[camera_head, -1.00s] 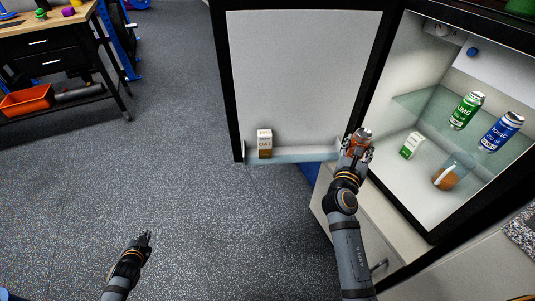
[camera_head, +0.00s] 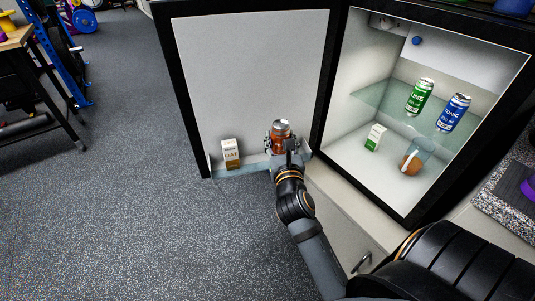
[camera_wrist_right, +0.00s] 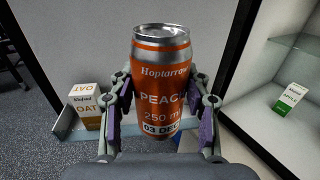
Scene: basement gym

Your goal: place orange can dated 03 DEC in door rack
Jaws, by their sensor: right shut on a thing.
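The orange can (camera_head: 278,137) is upright in my right gripper (camera_head: 281,147), at the right end of the door rack (camera_head: 254,167). In the right wrist view the can (camera_wrist_right: 162,85) reads "PEACH", "250 ml" and "03 DEC", and the right gripper (camera_wrist_right: 160,112) has a finger on each side of it. The door rack (camera_wrist_right: 80,131) is a shallow ledge low on the open fridge door. I cannot tell whether the can's base touches the rack. My left gripper is out of view.
An oat carton (camera_head: 231,153) stands at the rack's left end; bare rack lies between it and the can. The open fridge holds a green can (camera_head: 419,97), a blue can (camera_head: 453,112), an apple carton (camera_head: 375,138) and a glass jar (camera_head: 415,157) with orange contents.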

